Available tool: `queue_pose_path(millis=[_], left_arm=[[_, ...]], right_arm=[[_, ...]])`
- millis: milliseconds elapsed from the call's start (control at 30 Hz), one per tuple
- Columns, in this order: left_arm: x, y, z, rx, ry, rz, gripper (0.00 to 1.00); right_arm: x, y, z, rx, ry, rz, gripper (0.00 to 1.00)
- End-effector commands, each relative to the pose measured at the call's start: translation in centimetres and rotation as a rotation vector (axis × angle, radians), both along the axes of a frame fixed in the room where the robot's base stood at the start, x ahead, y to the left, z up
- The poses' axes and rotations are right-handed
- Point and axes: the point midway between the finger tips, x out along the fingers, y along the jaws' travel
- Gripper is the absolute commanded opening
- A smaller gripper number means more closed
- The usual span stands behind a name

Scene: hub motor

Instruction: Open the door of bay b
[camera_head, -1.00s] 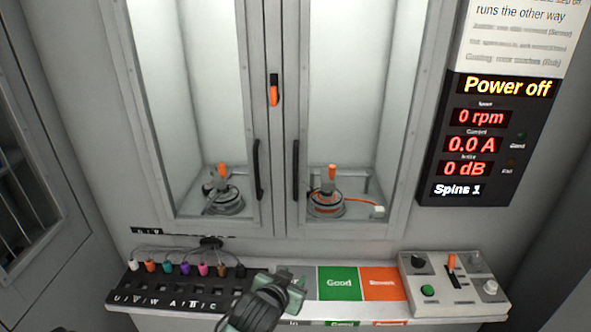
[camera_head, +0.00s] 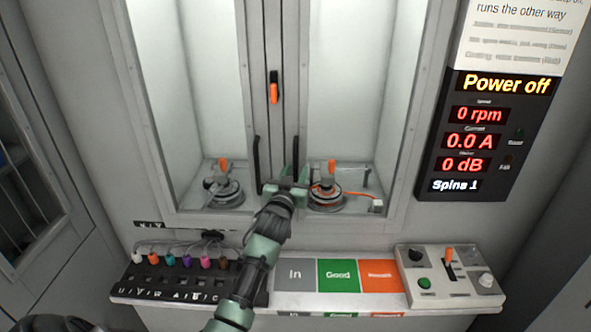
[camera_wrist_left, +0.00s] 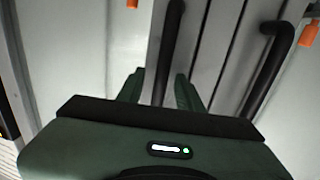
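Two tall glass bay doors stand shut side by side; I cannot read which is bay b. The left door's black handle (camera_head: 257,160) and the right door's black handle (camera_head: 296,158) flank the centre post. My left gripper (camera_head: 285,185) is in front of the lower handles, with open fingers. My right gripper is not in view.
An orange-and-black latch (camera_head: 274,88) sits on the centre post. A motor stands in the left bay (camera_head: 222,188) and another in the right bay (camera_head: 327,194). Below are a connector panel (camera_head: 175,280), coloured trays (camera_head: 338,274) and a switch box (camera_head: 450,272). The display (camera_head: 477,135) reads Power off.

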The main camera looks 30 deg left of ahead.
Motion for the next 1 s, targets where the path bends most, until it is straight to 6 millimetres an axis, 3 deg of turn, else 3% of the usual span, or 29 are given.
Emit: queue_pose_path(millis=[300, 433, 467, 1000], left_arm=[[0.33, 0.14, -0.05, 0.000, 0.001, 0.000, 0.36], [0.32, 0.14, -0.05, 0.000, 0.001, 0.000, 0.03], [0.31, 0.14, -0.06, 0.000, 0.001, 0.000, 0.00], [0.31, 0.12, -0.08, -0.001, 0.002, 0.000, 0.00]], right_arm=[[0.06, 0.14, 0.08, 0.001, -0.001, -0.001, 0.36], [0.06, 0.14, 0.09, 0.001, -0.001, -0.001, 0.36], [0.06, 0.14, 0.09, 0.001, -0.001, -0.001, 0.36], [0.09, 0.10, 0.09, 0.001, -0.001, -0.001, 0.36]])
